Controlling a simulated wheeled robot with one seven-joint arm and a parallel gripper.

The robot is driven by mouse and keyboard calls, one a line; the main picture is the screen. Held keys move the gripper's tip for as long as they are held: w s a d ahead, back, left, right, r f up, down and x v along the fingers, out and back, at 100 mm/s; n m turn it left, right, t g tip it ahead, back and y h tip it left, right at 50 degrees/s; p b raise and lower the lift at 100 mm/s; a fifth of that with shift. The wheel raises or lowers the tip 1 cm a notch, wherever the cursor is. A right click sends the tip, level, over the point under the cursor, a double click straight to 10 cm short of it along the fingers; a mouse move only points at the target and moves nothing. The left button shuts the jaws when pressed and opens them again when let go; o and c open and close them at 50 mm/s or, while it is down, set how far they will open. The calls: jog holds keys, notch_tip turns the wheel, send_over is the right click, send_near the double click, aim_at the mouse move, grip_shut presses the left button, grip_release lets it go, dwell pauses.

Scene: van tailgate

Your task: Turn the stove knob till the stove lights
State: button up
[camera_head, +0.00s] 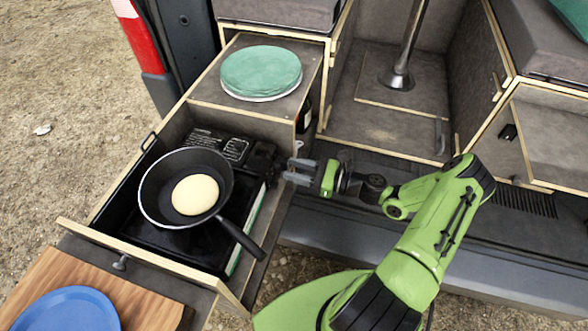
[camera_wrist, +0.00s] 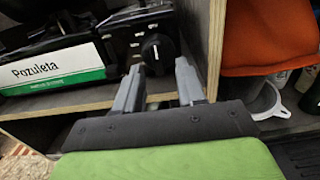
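The stove is a black camping stove (camera_head: 160,235) in the pulled-out drawer, with a black pan on top. Its side shows in the wrist view with a white and green "Pozuleta" label (camera_wrist: 55,70). The stove knob (camera_wrist: 157,47) is round and black with a pale pointer mark, on the panel right of the label. My gripper (camera_head: 290,172) is at the right side of the stove. In the wrist view my gripper (camera_wrist: 160,80) is open, its two grey fingers apart, pointing at the knob and short of it. The burner is hidden under the pan; no flame shows.
The black frying pan (camera_head: 153,205) holds a pancake (camera_head: 195,194), its handle pointing to the lower right. A wooden drawer wall (camera_wrist: 212,40) stands right of the knob. An orange thing (camera_wrist: 268,35) and a white funnel (camera_wrist: 268,103) are farther right.

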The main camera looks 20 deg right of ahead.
jog(key=shift+w+a, duration=0.25)
jog(key=shift+a, duration=0.1)
grip_shut()
